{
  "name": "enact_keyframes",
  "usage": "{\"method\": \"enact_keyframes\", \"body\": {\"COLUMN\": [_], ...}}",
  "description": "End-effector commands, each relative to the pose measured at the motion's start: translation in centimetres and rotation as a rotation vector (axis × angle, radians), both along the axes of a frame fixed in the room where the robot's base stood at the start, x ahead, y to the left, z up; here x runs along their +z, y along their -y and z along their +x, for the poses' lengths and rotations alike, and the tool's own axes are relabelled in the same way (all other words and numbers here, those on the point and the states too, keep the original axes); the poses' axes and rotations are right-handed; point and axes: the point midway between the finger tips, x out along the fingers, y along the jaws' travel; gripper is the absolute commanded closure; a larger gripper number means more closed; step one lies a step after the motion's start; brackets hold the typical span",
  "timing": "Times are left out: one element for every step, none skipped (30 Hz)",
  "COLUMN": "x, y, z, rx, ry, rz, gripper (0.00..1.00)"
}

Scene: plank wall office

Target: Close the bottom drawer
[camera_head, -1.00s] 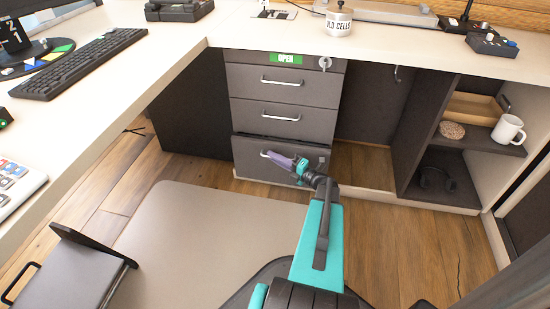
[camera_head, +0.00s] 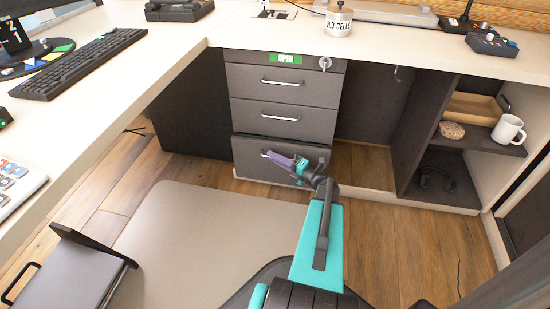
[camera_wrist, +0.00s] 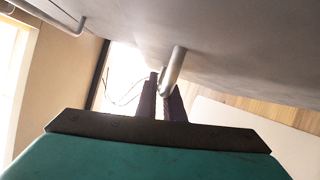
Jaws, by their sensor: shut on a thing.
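The grey bottom drawer (camera_head: 245,165) is the lowest of three in the cabinet under the desk. Its front stands slightly proud of the drawers above, with a narrow dark gap along its top edge. My gripper (camera_head: 276,157) is at the drawer's bar handle (camera_head: 264,153), reaching in from the right. In the wrist view, my gripper's two dark purple fingers (camera_wrist: 162,88) are shut around the end of the metal handle (camera_wrist: 175,65). Part of the drawer front is hidden behind my gripper and wrist.
The middle drawer (camera_head: 250,118) and top drawer (camera_head: 250,77) look shut. A green OPEN sign (camera_head: 285,58) and a key (camera_head: 325,63) are above them. An open shelf (camera_head: 460,140) with a white mug (camera_head: 508,129) stands right.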

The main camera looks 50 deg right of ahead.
Motion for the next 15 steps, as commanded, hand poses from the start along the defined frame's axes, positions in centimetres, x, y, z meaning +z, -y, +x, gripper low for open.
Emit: {"method": "enact_keyframes", "body": {"x": [0.0,0.0,0.0,0.0,0.1,0.1,0.1,0.1,0.2,0.2,0.2,0.2,0.2,0.2,0.2], "y": [0.1,0.1,0.2,0.3,0.5,0.7,0.8,1.0,1.3,1.5,1.6,1.9,2.1,2.2,2.5], "z": [0.0,0.0,0.1,0.1,0.2,0.3,0.4,0.6,0.7,0.8,0.9,1.1,1.2,1.3,1.5], "rx": [0.0,0.0,0.0,0.0,0.0,0.0,0.0,0.0,0.0,0.0,0.0,0.0,-0.001,-0.001,-0.001], "ry": [-0.001,-0.001,-0.001,-0.001,-0.001,-0.001,-0.001,-0.001,-0.001,-0.001,-0.001,-0.001,-0.001,-0.001,-0.001], "rz": [0.001,0.001,0.001,0.001,0.001,0.001,0.001,0.001,0.001,0.001,0.001,0.001,0.001,0.001,0.001], "gripper": [1.0,1.0,1.0,1.0,1.0,1.0,1.0,1.0,1.0,1.0,1.0,1.0,1.0,1.0,1.0]}}
